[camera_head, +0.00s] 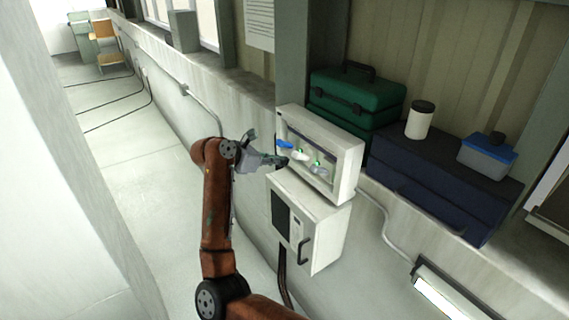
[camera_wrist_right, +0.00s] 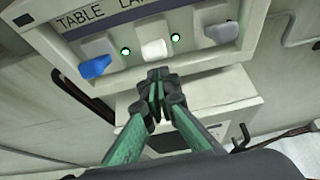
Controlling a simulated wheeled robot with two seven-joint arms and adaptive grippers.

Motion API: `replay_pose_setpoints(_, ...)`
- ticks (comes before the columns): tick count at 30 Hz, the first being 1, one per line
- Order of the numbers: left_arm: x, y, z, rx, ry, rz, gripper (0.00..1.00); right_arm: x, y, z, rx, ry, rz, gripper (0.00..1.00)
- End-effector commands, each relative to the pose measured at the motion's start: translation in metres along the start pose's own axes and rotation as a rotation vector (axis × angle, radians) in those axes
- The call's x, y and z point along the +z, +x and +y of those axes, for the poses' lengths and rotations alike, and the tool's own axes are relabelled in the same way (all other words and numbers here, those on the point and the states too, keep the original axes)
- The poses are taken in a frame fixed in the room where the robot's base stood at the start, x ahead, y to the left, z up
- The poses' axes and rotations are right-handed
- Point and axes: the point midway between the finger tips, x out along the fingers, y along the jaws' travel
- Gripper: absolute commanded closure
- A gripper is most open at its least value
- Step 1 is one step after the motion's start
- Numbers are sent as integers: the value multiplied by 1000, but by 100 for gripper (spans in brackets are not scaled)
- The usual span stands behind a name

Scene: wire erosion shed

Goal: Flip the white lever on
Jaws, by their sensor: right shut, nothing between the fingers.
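The white lever (camera_wrist_right: 154,49) is the middle one of three on a pale switch box (camera_head: 347,160). It also shows in the head view (camera_head: 301,155). A blue lever (camera_wrist_right: 95,67) is to its left and a grey lever (camera_wrist_right: 221,32) to its right in the wrist view. My right gripper (camera_wrist_right: 158,76) is shut and empty, its fingertips just below the white lever; I cannot tell if they touch it. In the head view the right gripper (camera_head: 283,161) is at the box's open front. My left gripper is not in view.
Green lights (camera_wrist_right: 126,51) glow beside the white lever. A second pale cabinet (camera_head: 322,235) with a dark handle hangs below the box. A green toolbox (camera_head: 357,92), a navy case (camera_head: 430,180), a white jar (camera_head: 420,122) and a blue-lidded tub (camera_head: 486,158) stand behind it.

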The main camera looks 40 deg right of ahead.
Motion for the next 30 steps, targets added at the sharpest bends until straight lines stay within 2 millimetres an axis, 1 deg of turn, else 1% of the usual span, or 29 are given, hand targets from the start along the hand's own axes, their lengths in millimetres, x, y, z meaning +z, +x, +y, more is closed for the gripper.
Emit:
replay_pose_setpoints(1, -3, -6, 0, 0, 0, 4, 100, 8, -11, -1, 1, 2, 0, 100)
replay_pose_setpoints(3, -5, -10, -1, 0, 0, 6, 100, 14, -22, -3, -2, 4, 1, 100)
replay_pose_setpoints(6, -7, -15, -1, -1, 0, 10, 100, 22, -35, -5, -6, 5, 0, 100)
replay_pose_setpoints(10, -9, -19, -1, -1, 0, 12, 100, 28, -46, -7, -12, 6, 0, 100)
replay_pose_setpoints(16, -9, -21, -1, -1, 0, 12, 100, 31, -52, -8, -15, 6, 0, 100)
replay_pose_setpoints(30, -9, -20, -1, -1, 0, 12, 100, 30, -52, -8, -14, 6, 0, 100)
